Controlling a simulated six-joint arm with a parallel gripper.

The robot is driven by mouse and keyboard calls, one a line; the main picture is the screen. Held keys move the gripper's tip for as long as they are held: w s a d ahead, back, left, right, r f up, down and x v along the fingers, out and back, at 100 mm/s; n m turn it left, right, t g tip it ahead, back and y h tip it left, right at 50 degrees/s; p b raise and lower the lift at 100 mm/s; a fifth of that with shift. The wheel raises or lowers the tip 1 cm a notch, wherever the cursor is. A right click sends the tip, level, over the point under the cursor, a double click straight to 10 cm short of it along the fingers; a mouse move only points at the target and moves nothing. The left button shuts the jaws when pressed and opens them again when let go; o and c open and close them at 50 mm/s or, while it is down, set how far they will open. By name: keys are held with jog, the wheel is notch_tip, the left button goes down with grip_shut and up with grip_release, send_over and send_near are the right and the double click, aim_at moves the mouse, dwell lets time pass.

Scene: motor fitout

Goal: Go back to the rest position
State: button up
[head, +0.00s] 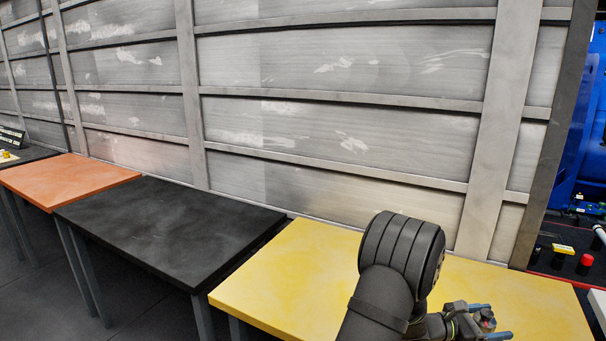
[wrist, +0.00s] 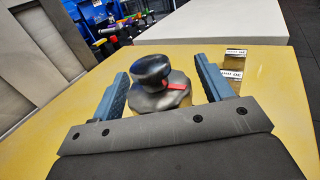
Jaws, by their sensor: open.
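My gripper (head: 488,321) is low over the yellow table (head: 290,265), at the lower right of the head view. In the wrist view my gripper (wrist: 161,69) is open, with one blue-grey finger on each side. A dark round knob (wrist: 150,70) with a red mark, on a wider grey base, shows between the fingers, with gaps on both sides. It looks to stand on the yellow table, but I cannot tell how far it is from the fingertips. Its lower part is hidden by my gripper's body.
Small brass-coloured pieces with printed labels (wrist: 233,76) lie right of the knob. A white surface (wrist: 220,24) lies beyond. A bare black table (head: 165,225) and an orange table (head: 70,178) stand to the left. A grey panelled wall (head: 330,75) runs behind; blue machinery (head: 590,150) is far right.

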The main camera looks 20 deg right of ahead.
dwell(0.3)
jog(key=v, duration=1.7)
jog(key=x, duration=1.7)
jog(key=shift+d, duration=0.15)
jog(key=shift+m+g+y, duration=0.3)
jog(key=shift+m+g, duration=0.4)
jog(key=shift+g, duration=0.3)
jog(key=shift+w+a+g, duration=0.1)
jog(key=shift+a+g, duration=0.2)
jog(key=shift+a, duration=0.15)
jog(key=v, duration=1.7)
jog(key=s+d+r+n+t+h, duration=0.1)
jog(key=s+n+t+h, duration=0.1)
jog(key=s+n+t, duration=0.3)
jog(key=shift+s+d+r+t, duration=0.3)
jog(key=shift+s+d+t, duration=0.05)
jog(key=shift+s+t, duration=1.25)
jog(key=shift+w, duration=0.1)
